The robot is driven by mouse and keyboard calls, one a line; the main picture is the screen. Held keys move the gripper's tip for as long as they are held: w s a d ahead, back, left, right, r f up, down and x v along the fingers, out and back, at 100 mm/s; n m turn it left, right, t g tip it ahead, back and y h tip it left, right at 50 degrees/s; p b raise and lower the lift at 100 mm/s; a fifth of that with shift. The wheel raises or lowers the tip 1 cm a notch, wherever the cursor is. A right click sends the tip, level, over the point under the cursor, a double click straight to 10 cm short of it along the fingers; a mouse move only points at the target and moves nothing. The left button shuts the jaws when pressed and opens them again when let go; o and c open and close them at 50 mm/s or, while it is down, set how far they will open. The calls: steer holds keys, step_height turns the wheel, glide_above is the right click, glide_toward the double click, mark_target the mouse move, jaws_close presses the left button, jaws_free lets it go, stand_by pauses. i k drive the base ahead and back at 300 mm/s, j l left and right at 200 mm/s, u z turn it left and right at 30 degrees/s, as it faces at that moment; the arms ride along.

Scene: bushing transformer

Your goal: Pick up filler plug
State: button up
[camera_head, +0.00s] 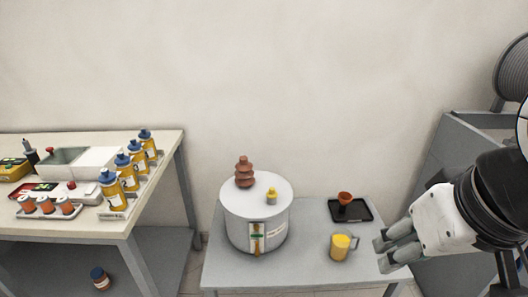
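A small yellow-topped piece (271,195), which looks like the filler plug, stands on the front right part of the lid of a grey-white drum-shaped transformer (236,226). A ribbed brown bushing (244,177) stands upright on the same lid, behind and left of the plug. My gripper (382,254) is at the right, near the table's right end, well apart from the plug. Its two grey fingers point left with a gap between them, and I see nothing held there.
A yellow-filled jug (340,248) stands between the transformer and my gripper. A left bench (150,200) holds several blue-capped bottles and jars. The grey table (225,272) has bare room in front.

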mark_target(272, 194)
steer(key=u, duration=0.65)
steer(key=i+l+u, duration=0.25)
steer(key=l, duration=0.15)
steer(key=l+u, duration=0.3)
steer(key=i+l+u, duration=0.1)
steer(key=l+u, duration=0.15)
steer(key=l, duration=0.25)
steer(key=i+l, duration=0.1)
steer(key=l, duration=0.9)
steer(key=u, duration=0.05)
